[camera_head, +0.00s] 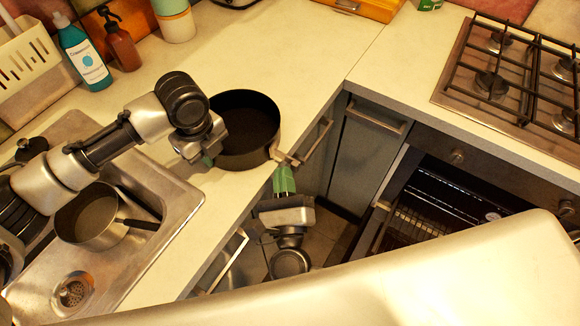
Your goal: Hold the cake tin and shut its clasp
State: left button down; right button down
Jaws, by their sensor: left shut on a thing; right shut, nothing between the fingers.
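The dark round cake tin (273,112) stands on the pale worktop close to its front edge, with its open top up. Its pale metal clasp (287,158) sticks out from the wall at the lower right; I cannot tell how far it stands from the wall. My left gripper (208,159) is shut on the tin's wall at the left, and the arm hides part of the rim. My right gripper (284,180) is shut and empty, its green fingers upright just below the clasp, in front of the worktop edge. I cannot tell whether they touch it.
A sink (181,196) with a saucepan (93,216) lies at the left. A blue soap bottle (84,58), a brown pump bottle (122,46) and a canister (175,22) stand behind. A gas hob (466,76) is at the right, above an open oven (440,205). The worktop behind the tin is clear.

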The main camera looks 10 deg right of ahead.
jog(key=w+d, duration=0.5)
jog(key=d, duration=0.1)
jog(key=shift+d, duration=0.15)
dwell(6.7)
